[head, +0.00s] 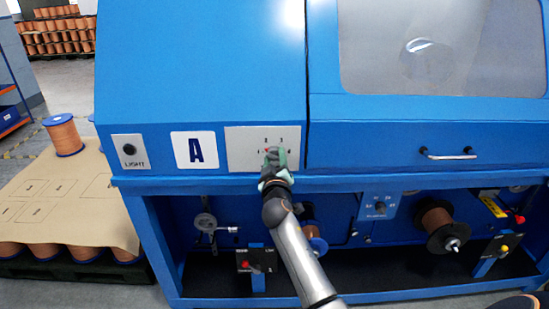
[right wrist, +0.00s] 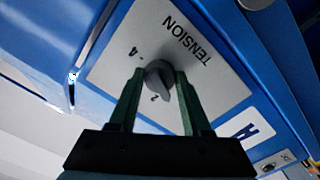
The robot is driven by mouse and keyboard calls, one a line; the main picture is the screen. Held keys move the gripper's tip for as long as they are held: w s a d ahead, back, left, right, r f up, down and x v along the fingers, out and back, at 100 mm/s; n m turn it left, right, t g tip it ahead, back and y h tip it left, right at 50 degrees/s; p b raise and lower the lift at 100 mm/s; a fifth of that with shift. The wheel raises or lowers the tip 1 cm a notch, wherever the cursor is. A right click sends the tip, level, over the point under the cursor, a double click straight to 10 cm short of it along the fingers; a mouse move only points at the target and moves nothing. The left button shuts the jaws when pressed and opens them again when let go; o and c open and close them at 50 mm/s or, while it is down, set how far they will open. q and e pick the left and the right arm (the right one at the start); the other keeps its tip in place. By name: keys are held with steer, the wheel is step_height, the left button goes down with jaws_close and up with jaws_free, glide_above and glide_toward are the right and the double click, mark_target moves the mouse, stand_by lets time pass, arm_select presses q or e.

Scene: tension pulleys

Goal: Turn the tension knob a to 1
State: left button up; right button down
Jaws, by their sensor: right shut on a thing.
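The tension knob (right wrist: 158,76) is a small grey dial on a white plate marked TENSION. The plate (head: 240,149) is on the blue machine's front, right of the letter A; it also shows in the right wrist view (right wrist: 215,75). My right gripper (head: 274,158) is at the plate and covers most of the knob in the head view. In the right wrist view the green fingers of this gripper (right wrist: 160,80) are shut on the knob, one on each side. A 4 is readable beside the knob; its exact pointer setting is hard to tell. My left gripper is out of view.
The A label (head: 195,149) and a LIGHT switch (head: 130,150) are left of the plate. A lid with a window and handle (head: 447,155) is at right. Below are copper spools (head: 436,222) and small levers in an open bay. A covered pallet (head: 70,200) stands at left.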

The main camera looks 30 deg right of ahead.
steer(key=n+p, duration=0.1)
steer(key=n, duration=0.3)
steer(key=shift+r+n, duration=0.15)
steer(key=shift+n, duration=0.25)
stand_by(0.4)
steer(key=shift+c, duration=1.8)
jaws_free()
steer(key=shift+s, duration=0.1)
